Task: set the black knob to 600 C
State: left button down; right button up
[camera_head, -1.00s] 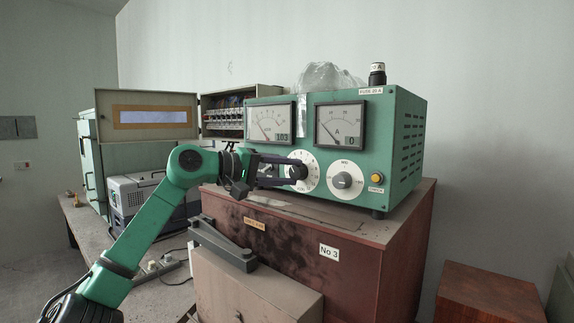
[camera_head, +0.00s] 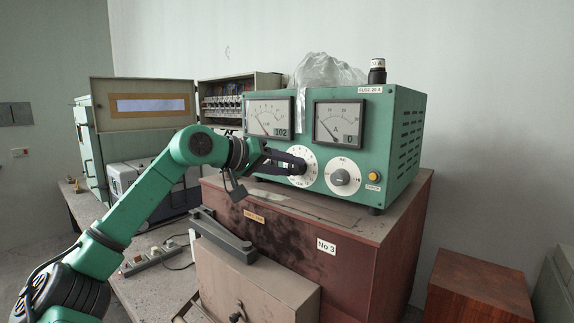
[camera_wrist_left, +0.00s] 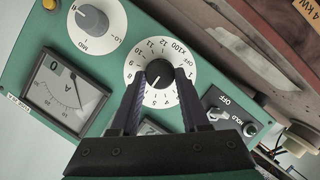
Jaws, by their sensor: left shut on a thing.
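The black knob (camera_wrist_left: 158,86) sits at the centre of a white dial (camera_wrist_left: 191,74) marked x100 with numbers and OFF. My left gripper (camera_wrist_left: 159,77) has its two dark fingers on either side of the knob, closed on it. In the head view, the left gripper (camera_head: 299,166) reaches the white dial (camera_head: 304,180) from the left and covers most of the knob. The knob's pointer is too small to read surely against the numbers. My right gripper is not in view.
The green instrument box (camera_head: 398,165) stands on a red-brown cabinet (camera_head: 380,255). Its left meter (camera_head: 268,115) shows 102, its right meter (camera_head: 338,124) 0. A grey knob (camera_head: 340,178) is right of the dial. A toggle switch (camera_wrist_left: 214,113) and HOLD button (camera_wrist_left: 250,129) show in the wrist view.

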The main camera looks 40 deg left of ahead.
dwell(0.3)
pick_arm(q)
jog(key=shift+c, duration=2)
grip_release()
jog(key=b+v, duration=0.6)
jog(key=v, duration=0.8)
jog(key=shift+s+b, duration=0.3)
